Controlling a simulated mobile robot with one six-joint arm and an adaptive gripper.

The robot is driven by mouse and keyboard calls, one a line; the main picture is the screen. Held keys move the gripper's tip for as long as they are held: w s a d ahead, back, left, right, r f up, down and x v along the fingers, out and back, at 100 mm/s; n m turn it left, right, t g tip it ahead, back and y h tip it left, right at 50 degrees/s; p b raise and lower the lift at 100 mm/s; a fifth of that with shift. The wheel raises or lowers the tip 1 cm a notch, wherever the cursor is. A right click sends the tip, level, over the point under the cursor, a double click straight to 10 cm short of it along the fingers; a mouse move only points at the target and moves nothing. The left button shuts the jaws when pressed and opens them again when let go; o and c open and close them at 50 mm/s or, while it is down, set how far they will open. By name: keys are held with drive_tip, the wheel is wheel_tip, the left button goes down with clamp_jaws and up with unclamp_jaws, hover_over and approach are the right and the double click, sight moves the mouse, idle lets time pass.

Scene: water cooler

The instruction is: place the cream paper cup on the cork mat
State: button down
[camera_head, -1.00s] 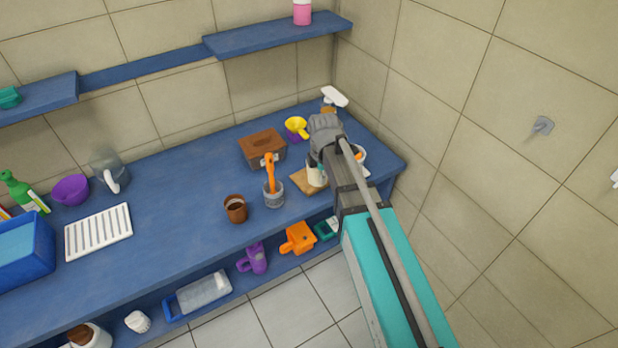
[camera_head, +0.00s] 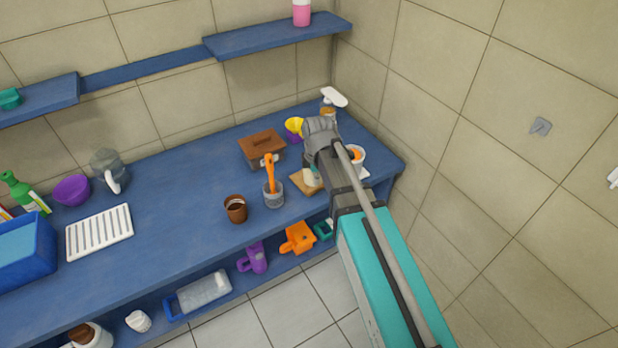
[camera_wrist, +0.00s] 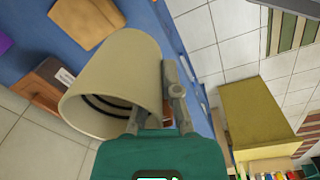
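The cream paper cup (camera_wrist: 120,85) is large in the wrist view, tilted, with its mouth toward the lower left. My gripper (camera_wrist: 155,100) is closed on its wall near the rim; part of one finger is hidden. In the head view my gripper (camera_head: 312,165) is at the right end of the counter, and a small pale part of the cup (camera_head: 312,179) shows below it. The cork mat (camera_head: 299,180) is a tan square, partly covered by the cup and gripper. I cannot tell whether the cup touches the mat.
A clear cup with an orange tool (camera_head: 272,192) stands just left of the mat, with a brown cup (camera_head: 236,209) further left. A brown box (camera_head: 262,148) is behind. A white cup with orange contents (camera_head: 357,155) is close right of my arm.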

drive_tip(key=w+a+f+b, duration=0.1)
drive_tip(key=w+f+b, duration=0.1)
drive_tip(key=w, duration=0.1)
drive_tip(key=w+a+f+b, duration=0.1)
drive_tip(key=w+f+b, duration=0.2)
drive_tip(key=w, duration=0.1)
drive_tip(key=w+f+b, duration=0.3)
drive_tip(key=w, duration=0.1)
drive_tip(key=shift+w+a+f, duration=0.2)
drive_tip(key=shift+a, duration=0.2)
drive_tip(key=shift+w+a+f+b, duration=0.1)
drive_tip(key=shift+w+f+b, duration=0.3)
drive_tip(key=shift+f+b, duration=0.15)
wheel_tip(320, 180, down, 3)
drive_tip(key=b, duration=0.3)
drive_tip(key=shift+f, duration=0.1)
drive_tip(key=c, duration=0.8)
unclamp_jaws()
